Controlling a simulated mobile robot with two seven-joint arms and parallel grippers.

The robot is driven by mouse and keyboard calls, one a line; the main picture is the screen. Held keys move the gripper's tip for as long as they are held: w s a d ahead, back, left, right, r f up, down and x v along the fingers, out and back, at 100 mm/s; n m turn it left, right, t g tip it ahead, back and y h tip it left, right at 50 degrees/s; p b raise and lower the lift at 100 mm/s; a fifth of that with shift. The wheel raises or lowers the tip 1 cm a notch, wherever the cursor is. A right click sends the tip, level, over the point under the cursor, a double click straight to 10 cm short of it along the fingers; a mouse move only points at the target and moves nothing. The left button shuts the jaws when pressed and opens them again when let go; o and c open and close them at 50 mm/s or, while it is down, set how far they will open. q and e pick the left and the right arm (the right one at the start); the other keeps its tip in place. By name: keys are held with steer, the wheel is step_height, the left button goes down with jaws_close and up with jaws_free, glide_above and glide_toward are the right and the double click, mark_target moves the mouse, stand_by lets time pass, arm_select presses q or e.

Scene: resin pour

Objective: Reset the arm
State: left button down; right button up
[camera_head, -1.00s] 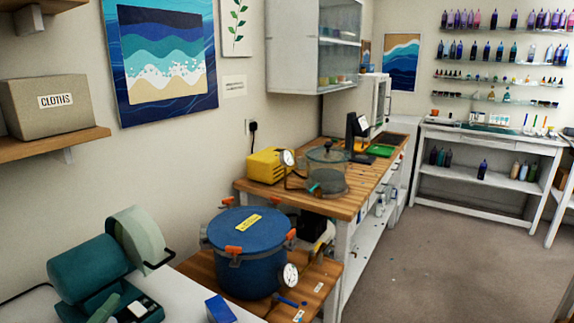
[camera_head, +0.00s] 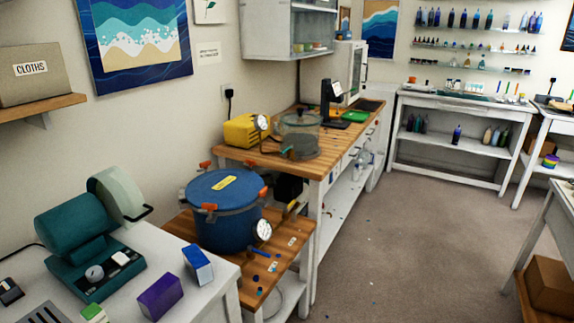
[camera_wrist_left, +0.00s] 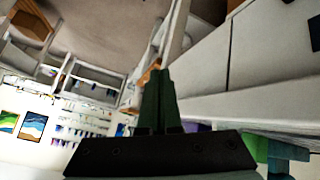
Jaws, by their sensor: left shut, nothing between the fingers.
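My left gripper (camera_wrist_left: 158,88) shows in the left wrist view, with its two dark fingers together and nothing between them. It points out past the edge of a white surface (camera_wrist_left: 270,103), and the room appears tilted behind it. Neither of my arms shows in the head view. My right gripper is not in view.
In the head view a blue pressure pot (camera_head: 222,212) stands on a low wooden table. A teal machine (camera_head: 85,235), a purple box (camera_head: 160,295) and a blue box (camera_head: 198,264) are on the white table at left. The grey floor (camera_head: 385,240) is mostly clear.

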arm_select(q)
steer(key=s+f+m+g+y, duration=0.3)
steer(key=s+g, duration=0.2)
steer(key=s, duration=0.4)
steer(key=w+d+f+t+h, duration=0.1)
steer(key=w+d+f+t, duration=0.1)
steer(key=f, duration=0.3)
steer(key=w+d+f+t+h+p, duration=0.1)
steer(key=w+d+f+t, duration=0.1)
steer(key=f+t, duration=0.1)
steer(key=shift+d+f+t, duration=0.3)
steer(key=shift+f+t, duration=0.1)
steer(key=shift+f, duration=0.45)
